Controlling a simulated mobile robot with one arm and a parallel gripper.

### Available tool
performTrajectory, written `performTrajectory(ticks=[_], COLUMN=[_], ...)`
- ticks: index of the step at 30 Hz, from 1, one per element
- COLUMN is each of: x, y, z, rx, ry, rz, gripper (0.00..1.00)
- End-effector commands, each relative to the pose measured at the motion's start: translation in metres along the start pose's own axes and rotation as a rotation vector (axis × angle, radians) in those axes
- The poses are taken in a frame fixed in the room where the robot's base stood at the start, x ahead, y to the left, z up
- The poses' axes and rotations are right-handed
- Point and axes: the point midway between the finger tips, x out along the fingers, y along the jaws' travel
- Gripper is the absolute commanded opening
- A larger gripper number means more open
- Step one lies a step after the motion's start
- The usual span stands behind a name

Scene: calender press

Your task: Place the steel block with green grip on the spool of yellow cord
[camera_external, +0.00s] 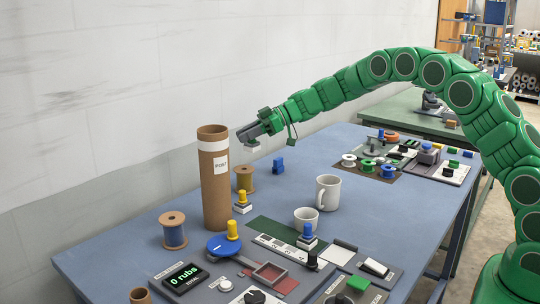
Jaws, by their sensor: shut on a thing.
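My gripper (250,133) is in the air above the back of the blue table, just right of the top of the tall cardboard tube. It is shut on a small steel block with green grip (253,147), which hangs below the fingertips; the fingers hide most of its grip. The spool of yellow cord (244,179) stands upright on the table, lower in the picture than my gripper and apart from the block. The tube partly hides its left side.
The tall cardboard tube (214,185) stands close beside the spool. A block with yellow grip (242,203), a blue object (278,166), a white mug (328,192) and a spool of blue cord (173,232) are nearby. Panels with controls fill the table's front.

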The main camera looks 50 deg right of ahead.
Motion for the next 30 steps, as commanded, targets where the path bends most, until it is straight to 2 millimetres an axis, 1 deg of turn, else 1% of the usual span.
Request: performTrajectory(ticks=[1, 9, 22, 30], x=[0.005, 0.025, 0.036, 0.047], y=[0.003, 0.018, 0.028, 0.027], z=[0.003, 0.020, 0.029, 0.054], rx=[0.000, -0.002, -0.002, 0.000], ry=[0.001, 0.000, 0.002, 0.001], rz=[-0.001, -0.001, 0.002, 0.001], gripper=[0.00, 0.00, 0.00, 0.00])
